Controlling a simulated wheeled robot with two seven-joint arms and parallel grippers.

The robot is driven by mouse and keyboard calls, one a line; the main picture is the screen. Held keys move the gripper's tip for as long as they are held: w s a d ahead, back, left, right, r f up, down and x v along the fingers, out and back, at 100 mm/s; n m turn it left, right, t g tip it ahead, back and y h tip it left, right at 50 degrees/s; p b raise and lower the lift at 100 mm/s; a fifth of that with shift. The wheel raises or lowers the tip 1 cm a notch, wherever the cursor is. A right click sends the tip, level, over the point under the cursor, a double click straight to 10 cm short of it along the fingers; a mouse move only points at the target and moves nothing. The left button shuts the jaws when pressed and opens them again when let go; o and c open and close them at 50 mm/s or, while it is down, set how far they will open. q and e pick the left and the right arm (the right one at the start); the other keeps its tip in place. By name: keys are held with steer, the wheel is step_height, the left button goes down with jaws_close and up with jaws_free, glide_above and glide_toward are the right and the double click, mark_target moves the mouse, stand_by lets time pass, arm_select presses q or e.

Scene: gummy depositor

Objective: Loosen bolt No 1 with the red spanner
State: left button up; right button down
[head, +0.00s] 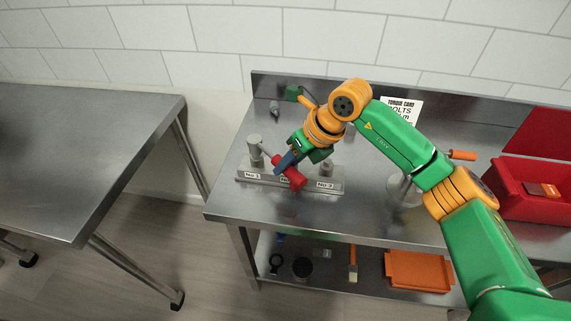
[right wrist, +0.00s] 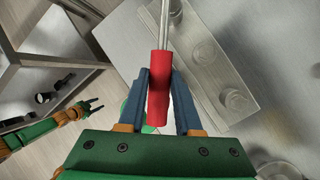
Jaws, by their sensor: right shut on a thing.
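The red spanner (head: 296,180) is in my right gripper (head: 287,163). The right wrist view shows the blue fingers shut on its red handle (right wrist: 159,85). Its steel shaft runs to the left bolt (head: 254,146) on the metal bolt block (head: 312,187). I cannot tell whether the spanner head is seated on that bolt; its far end leaves the top of the wrist view. Another bolt (head: 326,166) stands at the block's right. The block's number labels are too small to read surely. My left gripper (right wrist: 92,105) shows only in the right wrist view, its dark fingers apart and empty.
The block stands on a steel bench (head: 225,200). A torque card (head: 403,108) leans at the back, and a red bin (head: 525,205) is at the right. A lower shelf holds an orange tray (head: 418,272) and small items. Another steel table (head: 90,150) is at the left, across a gap.

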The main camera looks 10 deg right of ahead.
steer(key=shift+s+r, duration=0.1)
steer(key=shift+r, duration=0.55)
step_height(320, 180, up, 4)
steer(key=p, duration=0.3)
steer(key=shift+r, duration=0.1)
